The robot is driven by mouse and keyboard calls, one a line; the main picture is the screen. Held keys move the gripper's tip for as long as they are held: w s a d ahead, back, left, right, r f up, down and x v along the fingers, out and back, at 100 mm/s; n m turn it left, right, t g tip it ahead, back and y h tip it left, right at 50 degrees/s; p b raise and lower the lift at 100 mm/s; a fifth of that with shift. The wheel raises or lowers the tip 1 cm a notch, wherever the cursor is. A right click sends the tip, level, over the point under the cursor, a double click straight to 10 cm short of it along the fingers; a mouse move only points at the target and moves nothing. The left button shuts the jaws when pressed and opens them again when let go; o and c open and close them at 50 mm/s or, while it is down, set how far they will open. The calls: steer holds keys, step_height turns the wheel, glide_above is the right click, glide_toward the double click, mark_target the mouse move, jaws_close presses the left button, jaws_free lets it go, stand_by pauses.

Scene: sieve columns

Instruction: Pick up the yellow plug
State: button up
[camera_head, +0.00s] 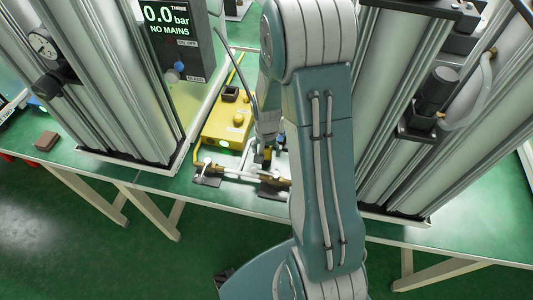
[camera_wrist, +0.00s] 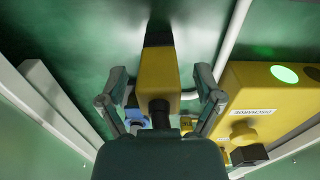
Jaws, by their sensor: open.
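In the wrist view the yellow plug (camera_wrist: 159,72) is a yellow block with a black far end and a dark round part at its near end. It lies between the two spread fingers of my gripper (camera_wrist: 160,88), with a gap visible on each side. My gripper is open and holds nothing. In the head view my gripper (camera_head: 267,135) points down over the green bench, just right of a yellow box. The plug is mostly hidden there behind my arm and gripper.
The yellow box (camera_head: 228,122), with a lit green button and a discharge label, also shows in the wrist view (camera_wrist: 275,100). Metal columns (camera_head: 105,80) stand left and right (camera_head: 450,110). Brass fittings (camera_head: 235,172) lie at the bench front. A display (camera_head: 168,25) reads 0.0 bar, NO MAINS.

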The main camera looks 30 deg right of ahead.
jaws_close()
steer(key=shift+r, duration=0.1)
